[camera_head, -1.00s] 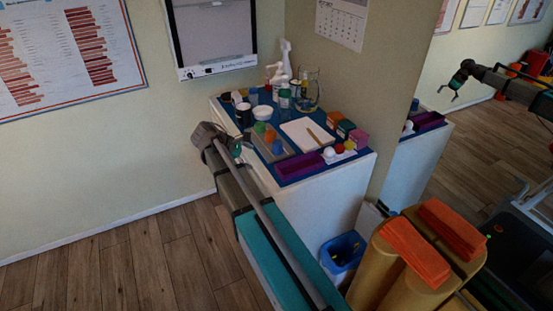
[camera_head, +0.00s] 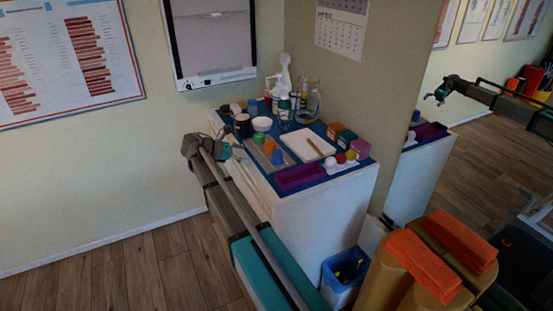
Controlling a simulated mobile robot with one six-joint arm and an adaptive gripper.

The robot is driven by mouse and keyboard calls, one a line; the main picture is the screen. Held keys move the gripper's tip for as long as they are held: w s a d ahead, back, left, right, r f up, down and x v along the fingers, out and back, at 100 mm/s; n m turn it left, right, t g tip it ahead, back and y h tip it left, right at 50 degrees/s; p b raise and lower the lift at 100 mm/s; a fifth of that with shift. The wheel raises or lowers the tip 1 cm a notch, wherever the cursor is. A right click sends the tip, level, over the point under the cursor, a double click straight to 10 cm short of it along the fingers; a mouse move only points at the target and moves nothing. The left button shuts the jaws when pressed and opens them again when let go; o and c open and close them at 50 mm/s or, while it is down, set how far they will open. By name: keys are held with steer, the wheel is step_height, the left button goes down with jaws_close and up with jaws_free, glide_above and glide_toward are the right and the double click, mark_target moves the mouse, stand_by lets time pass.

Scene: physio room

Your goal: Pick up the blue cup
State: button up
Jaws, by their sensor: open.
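A small blue cup (camera_head: 253,106) stands upright at the back left of the blue-topped table (camera_head: 281,186), beside a dark mug (camera_head: 242,125) and behind a white bowl (camera_head: 262,124). Another small blue object (camera_head: 277,157) stands in a grey tray (camera_head: 258,158), near orange and green ones. My gripper (camera_head: 238,150) is open and empty at the left edge of the table, in front of the dark mug and apart from the blue cup. Its fingertips are small and partly hard to make out.
Bottles and a glass jug (camera_head: 309,104) stand at the back. A blue-lined bin (camera_head: 345,269) and rolls with orange towels (camera_head: 424,264) stand nearby. A mirror reflects table and arm.

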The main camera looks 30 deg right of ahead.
steer(key=b, duration=0.3)
glide_toward(277, 157)
steer(key=d+f, duration=0.1)
steer(key=w+d+f, duration=0.1)
steer(key=d+f, duration=0.1)
steer(key=shift+w+d+f, duration=0.1)
steer(key=shift+w+d, duration=0.2)
steer(key=shift+d, duration=0.1)
steer(key=shift+d+f, duration=0.15)
steer(key=shift+d, duration=0.5)
steer(key=shift+b+x, duration=0.9)
steer(key=shift+x, duration=1.7)
steer(key=shift+s, duration=0.1)
steer(key=c, duration=1)
